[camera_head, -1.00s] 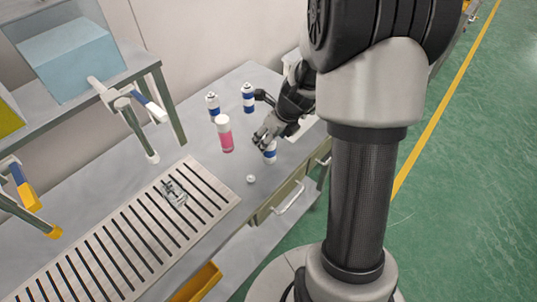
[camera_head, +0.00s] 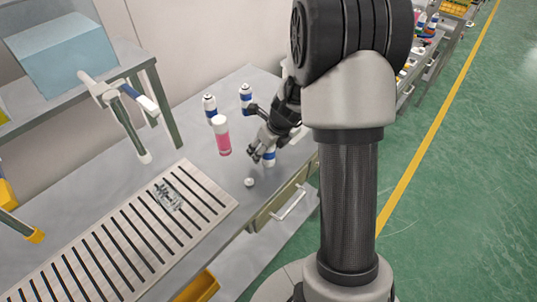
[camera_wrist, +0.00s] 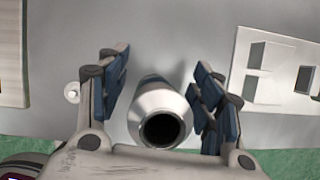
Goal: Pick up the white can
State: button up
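A white can with a blue band (camera_head: 269,158) stands on the grey table beside my gripper (camera_head: 259,152), partly hidden by its fingers. In the wrist view this can (camera_wrist: 158,98) lies between my two blue-padded fingers, its dark round opening facing the camera. A gap shows on both sides of the can, so my gripper (camera_wrist: 160,72) is open around it without gripping. Two similar white-and-blue cans stand further back, one at the left (camera_head: 210,108) and one at the right (camera_head: 246,98).
A small white round part (camera_head: 249,182) lies near the table's front edge. A slotted board (camera_head: 110,240) covers the left front. In the wrist view, a white compartmented piece (camera_wrist: 258,92) lies at right.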

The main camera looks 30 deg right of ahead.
jog(key=c, duration=1)
jog(key=shift+r, duration=0.1)
jog(key=shift+c, duration=0.2)
